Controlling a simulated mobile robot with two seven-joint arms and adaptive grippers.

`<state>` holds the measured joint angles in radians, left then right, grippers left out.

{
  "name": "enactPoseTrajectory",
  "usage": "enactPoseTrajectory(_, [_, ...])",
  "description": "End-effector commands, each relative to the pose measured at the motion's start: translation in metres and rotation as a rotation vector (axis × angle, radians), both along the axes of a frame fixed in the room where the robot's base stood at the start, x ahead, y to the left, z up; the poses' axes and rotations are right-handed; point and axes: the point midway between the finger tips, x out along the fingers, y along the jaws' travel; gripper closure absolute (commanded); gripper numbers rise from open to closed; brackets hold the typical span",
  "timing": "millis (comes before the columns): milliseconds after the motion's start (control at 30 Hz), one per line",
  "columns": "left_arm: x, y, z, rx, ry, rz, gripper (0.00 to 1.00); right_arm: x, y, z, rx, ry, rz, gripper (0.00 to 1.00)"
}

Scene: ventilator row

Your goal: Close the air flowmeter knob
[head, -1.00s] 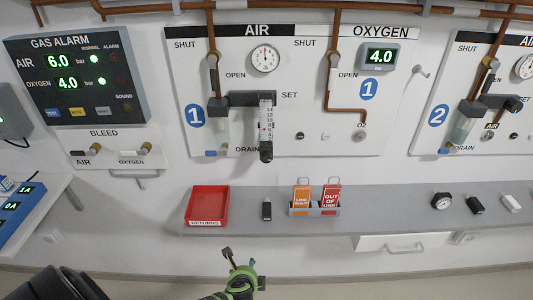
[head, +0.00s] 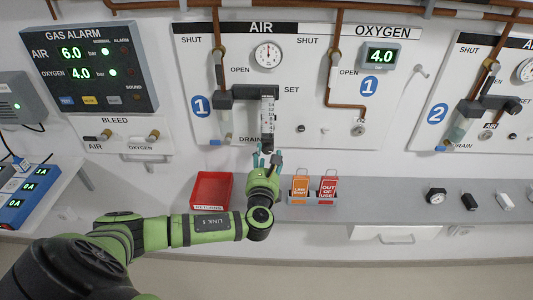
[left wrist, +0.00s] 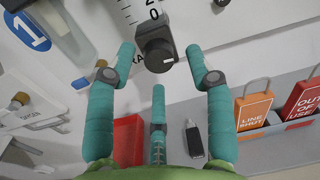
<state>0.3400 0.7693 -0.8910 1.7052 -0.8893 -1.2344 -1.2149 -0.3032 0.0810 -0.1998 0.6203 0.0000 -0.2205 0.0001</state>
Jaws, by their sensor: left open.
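The air flowmeter (head: 268,117) is a clear, scaled upright tube on the wall panel marked 1, below the AIR gauge. Its dark knob (left wrist: 157,50) sits at the bottom of the tube, with a light line on its face. In the head view the knob is partly hidden behind my fingers. My left gripper (head: 264,160) is just below the knob, its teal fingers open and pointing up. In the left wrist view the open fingers (left wrist: 160,72) stand on both sides of and below the knob, with no clear contact. My right gripper is not in view.
A grey shelf (head: 375,213) runs below the panel. On it are a red returns tray (head: 211,190) and a holder with an orange tag (head: 300,187) and a red tag (head: 327,187). A small black item (left wrist: 194,138) lies under my fingers. The gas alarm box (head: 90,68) hangs at left.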

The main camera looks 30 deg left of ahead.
Motion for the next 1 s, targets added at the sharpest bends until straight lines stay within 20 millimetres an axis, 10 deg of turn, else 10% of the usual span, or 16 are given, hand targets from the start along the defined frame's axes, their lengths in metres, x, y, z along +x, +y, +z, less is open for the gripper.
enactPoseTrajectory(333, [0.0059, 0.0033, -0.0005, -0.001, 0.0, 0.0, 0.47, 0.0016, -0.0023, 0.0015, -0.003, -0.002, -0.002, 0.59])
enactPoseTrajectory(500, [0.0058, 0.0033, -0.0006, -0.002, 0.001, 0.0, 1.0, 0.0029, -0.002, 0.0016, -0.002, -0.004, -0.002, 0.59])
enactPoseTrajectory(1000, [0.0047, 0.0022, -0.0054, -0.067, -0.032, -0.002, 1.0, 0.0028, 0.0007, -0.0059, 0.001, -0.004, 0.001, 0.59])
